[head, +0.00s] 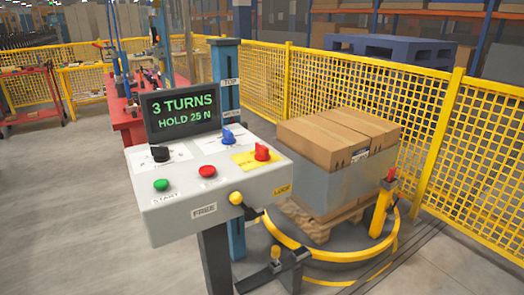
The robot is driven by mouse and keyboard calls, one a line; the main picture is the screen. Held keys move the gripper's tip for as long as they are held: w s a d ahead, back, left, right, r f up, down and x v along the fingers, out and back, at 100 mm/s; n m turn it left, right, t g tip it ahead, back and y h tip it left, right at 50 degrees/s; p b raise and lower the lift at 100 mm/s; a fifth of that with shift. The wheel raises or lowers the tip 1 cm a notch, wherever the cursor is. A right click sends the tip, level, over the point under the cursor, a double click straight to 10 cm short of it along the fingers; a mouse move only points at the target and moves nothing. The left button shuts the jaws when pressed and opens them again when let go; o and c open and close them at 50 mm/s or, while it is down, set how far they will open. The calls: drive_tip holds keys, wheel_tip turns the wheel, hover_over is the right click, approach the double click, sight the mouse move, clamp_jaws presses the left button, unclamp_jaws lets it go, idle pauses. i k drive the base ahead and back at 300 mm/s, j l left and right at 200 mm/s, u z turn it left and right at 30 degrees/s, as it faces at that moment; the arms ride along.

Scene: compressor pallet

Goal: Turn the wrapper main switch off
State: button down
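The wrapper's control box (215,212) stands on a dark post in the middle of the head view. A red rotary knob (262,152) sits on a yellow plate (243,158) at the right of its sloped top; this looks like the main switch. The small print on the plate is too small to read, so I cannot tell its marked position. A black knob (160,153) and a blue knob (228,136) sit on white plates on the same panel. My gripper is not in view, and nothing covers the red knob.
A green START button (161,185), a red button (207,171) and a yellow ball lever (236,198) are near the knobs. A screen (182,113) reads "3 TURNS HOLD 25 N". Wrapped boxes (335,165) and a yellow ring (330,254) stand right; floor at left is clear.

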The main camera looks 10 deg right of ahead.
sight(262, 155)
drive_tip(key=i+l+u, duration=0.15)
drive_tip(key=l, duration=0.15)
drive_tip(key=i+l+u, duration=0.2)
drive_tip(key=l+u, duration=0.15)
drive_tip(key=l, duration=0.3)
drive_tip(key=i+l+u, duration=0.2)
drive_tip(key=l, duration=0.15)
drive_tip(key=k+j+z, duration=0.1)
drive_tip(key=z, duration=0.3)
drive_tip(key=k+j+z, duration=0.15)
drive_tip(key=z, duration=0.2)
drive_tip(key=k+j+z, duration=0.1)
drive_tip(key=z, duration=0.3)
drive_tip(key=k, duration=0.05)
